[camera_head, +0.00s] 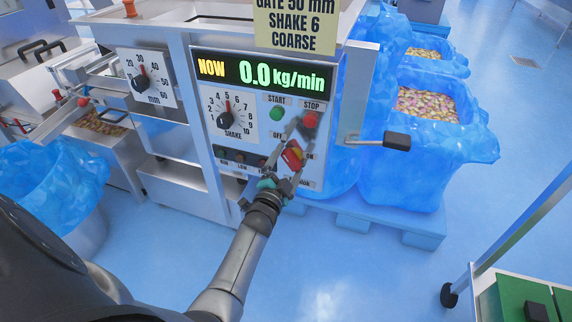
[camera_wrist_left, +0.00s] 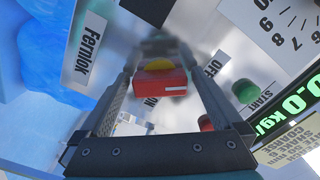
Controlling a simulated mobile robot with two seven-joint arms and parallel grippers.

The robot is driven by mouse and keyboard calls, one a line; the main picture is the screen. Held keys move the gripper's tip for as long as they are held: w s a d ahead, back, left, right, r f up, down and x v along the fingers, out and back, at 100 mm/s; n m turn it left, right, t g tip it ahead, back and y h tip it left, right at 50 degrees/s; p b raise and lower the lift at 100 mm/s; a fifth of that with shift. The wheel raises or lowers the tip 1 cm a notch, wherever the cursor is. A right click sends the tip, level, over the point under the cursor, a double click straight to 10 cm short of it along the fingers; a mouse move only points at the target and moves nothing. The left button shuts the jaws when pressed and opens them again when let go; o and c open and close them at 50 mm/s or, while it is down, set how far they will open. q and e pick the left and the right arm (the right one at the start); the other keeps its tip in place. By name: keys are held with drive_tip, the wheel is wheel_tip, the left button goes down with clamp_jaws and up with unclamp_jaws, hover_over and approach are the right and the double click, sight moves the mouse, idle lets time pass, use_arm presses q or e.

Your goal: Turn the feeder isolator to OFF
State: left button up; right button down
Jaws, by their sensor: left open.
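The feeder isolator (camera_head: 292,155) is a red handle with yellow on it, low on the right of the machine's control panel, below the red stop button. It also shows in the left wrist view (camera_wrist_left: 160,84) as a red block with yellow behind it, between the OFF and ON labels. My left gripper (camera_head: 287,167) is open at the isolator, with a finger on either side of the red handle. I cannot tell whether the fingers touch it. The fingers partly hide the panel around the handle. My right gripper is not in view.
Close by are the green START button (camera_head: 277,113), the red STOP button (camera_head: 310,120), the shake dial (camera_head: 231,115) and the display (camera_head: 262,75). A black-ended lever (camera_head: 396,139) sticks out on the right. A blue-lined bin (camera_head: 430,150) stands beyond it. Open floor lies in front.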

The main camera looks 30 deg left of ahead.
use_arm(q)
drive_tip(key=shift+s, duration=0.15)
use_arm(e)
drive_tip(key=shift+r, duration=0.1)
use_arm(q)
drive_tip(key=shift+s+d, duration=0.15)
drive_tip(key=shift+s, duration=0.1)
drive_tip(key=p+v, duration=0.5)
drive_tip(key=v, duration=0.9)
drive_tip(key=shift+s, duration=0.2)
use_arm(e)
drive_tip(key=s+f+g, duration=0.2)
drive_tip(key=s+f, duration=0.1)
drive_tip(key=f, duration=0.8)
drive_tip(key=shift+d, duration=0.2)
use_arm(q)
drive_tip(key=shift+f, duration=0.1)
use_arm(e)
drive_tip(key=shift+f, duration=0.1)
